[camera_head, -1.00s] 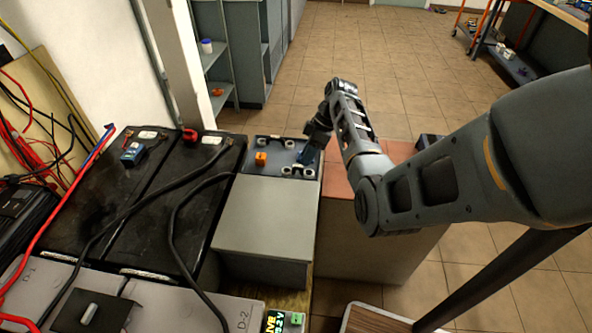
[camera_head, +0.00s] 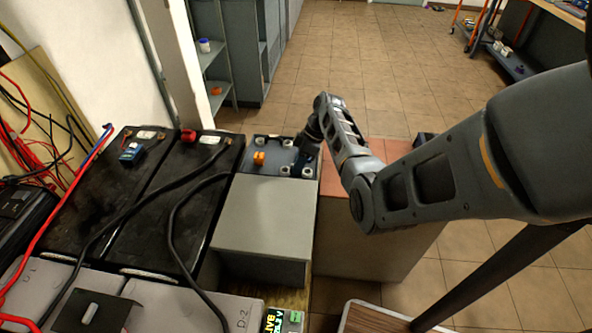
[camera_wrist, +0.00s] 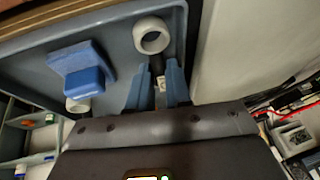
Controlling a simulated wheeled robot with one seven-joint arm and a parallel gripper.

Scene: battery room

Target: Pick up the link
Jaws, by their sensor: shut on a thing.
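The link (camera_wrist: 159,84) shows in the wrist view as a small dark piece with a pale patch, between my blue fingertips. My gripper (camera_wrist: 157,90) is shut on it, close beside a white ring (camera_wrist: 152,36). Most of the link is hidden by the fingers. In the head view, my gripper (camera_head: 300,163) is low at the right side of the blue-grey tray (camera_head: 272,168), among white rings (camera_head: 309,173). I cannot tell whether the link touches the tray.
An orange piece (camera_head: 259,158) stands in the tray. A blue block (camera_wrist: 82,70) shows in the wrist view. A grey box (camera_head: 263,215) lies in front, black batteries (camera_head: 182,190) with cables to the left, and a reddish-topped box (camera_head: 335,181) to the right.

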